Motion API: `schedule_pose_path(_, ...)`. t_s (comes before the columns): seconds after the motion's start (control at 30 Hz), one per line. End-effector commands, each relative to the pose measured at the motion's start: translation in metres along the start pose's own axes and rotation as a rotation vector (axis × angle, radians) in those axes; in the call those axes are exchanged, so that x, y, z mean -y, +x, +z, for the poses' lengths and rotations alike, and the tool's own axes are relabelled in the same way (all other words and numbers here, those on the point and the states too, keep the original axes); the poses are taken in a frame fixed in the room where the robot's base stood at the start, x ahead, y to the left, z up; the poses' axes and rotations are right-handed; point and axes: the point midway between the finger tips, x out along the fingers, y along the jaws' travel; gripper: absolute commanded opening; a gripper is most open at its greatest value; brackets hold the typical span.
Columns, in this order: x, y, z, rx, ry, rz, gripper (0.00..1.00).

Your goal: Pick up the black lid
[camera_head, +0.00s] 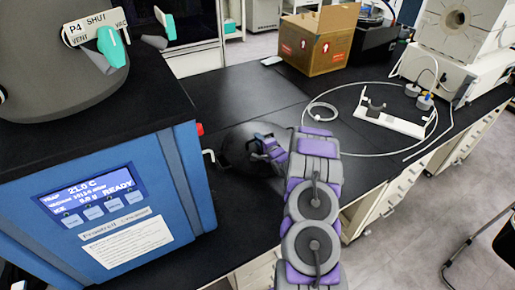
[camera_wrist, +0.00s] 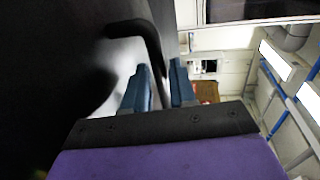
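The black lid (camera_head: 236,141) shows in the head view as a dark round shape lying on the black bench, to the right of the blue machine. It is partly hidden behind my gripper (camera_head: 264,148), which reaches in from the right, low over the bench. In the wrist view, a black bent bar (camera_wrist: 147,36), seemingly the lid's handle, runs down between the two blue fingertips of my gripper (camera_wrist: 160,72). The fingers stand apart with a gap between them. I see no firm contact with the bar.
The blue freeze dryer (camera_head: 105,195) stands close on the left, with a small hooked pipe (camera_head: 208,155) at its side. A cardboard box (camera_head: 318,40) is at the back. A white stand (camera_head: 390,121) and looped tubing lie to the right.

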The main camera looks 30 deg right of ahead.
Motion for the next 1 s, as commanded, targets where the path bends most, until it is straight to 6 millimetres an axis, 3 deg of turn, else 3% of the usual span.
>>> schedule_pose_path(0.27, -0.0018, -0.0001, -0.0029, -0.003, 0.002, 0.002, 0.0)
schedule_pose_path(1.0, -0.0041, 0.0008, -0.0001, 0.0, 0.001, 0.007, 0.0)
